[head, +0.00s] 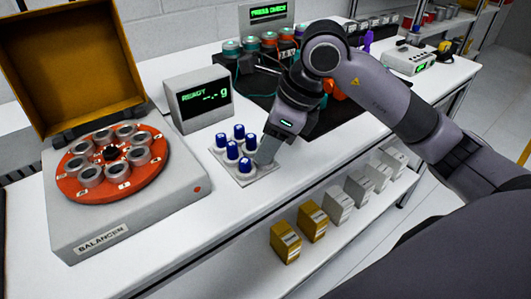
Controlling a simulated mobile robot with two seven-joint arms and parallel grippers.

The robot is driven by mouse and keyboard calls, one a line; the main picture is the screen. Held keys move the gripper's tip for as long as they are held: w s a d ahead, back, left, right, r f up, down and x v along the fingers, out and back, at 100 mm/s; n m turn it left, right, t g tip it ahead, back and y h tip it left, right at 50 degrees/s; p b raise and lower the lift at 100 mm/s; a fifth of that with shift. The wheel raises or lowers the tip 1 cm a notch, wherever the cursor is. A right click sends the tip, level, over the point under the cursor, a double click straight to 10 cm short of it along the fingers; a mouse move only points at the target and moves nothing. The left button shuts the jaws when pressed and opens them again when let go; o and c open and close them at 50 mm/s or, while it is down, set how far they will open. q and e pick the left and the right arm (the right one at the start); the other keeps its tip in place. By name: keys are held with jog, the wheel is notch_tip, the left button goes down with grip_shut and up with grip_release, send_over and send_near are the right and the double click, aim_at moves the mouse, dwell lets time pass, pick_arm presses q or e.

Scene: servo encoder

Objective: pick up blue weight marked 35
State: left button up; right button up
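Several blue-capped weights (232,151) stand upright in a small white holder (262,176) on the bench, in front of the display that reads READY. Their markings are too small to read, so I cannot tell which one is marked 35. My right gripper (267,151) points down at the right side of the holder, close beside the blue weights. Its near finger hides part of the holder and whatever is behind it. I cannot see the gap between the fingers. My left gripper is not in view.
A balancer (178,198) with a red rotor disc and an open yellow lid stands at left. The display box (199,98) is behind the holder. A dark mat (335,113) with jars lies behind my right arm. Boxes (286,242) sit on the lower shelf.

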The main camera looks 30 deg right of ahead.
grip_shut()
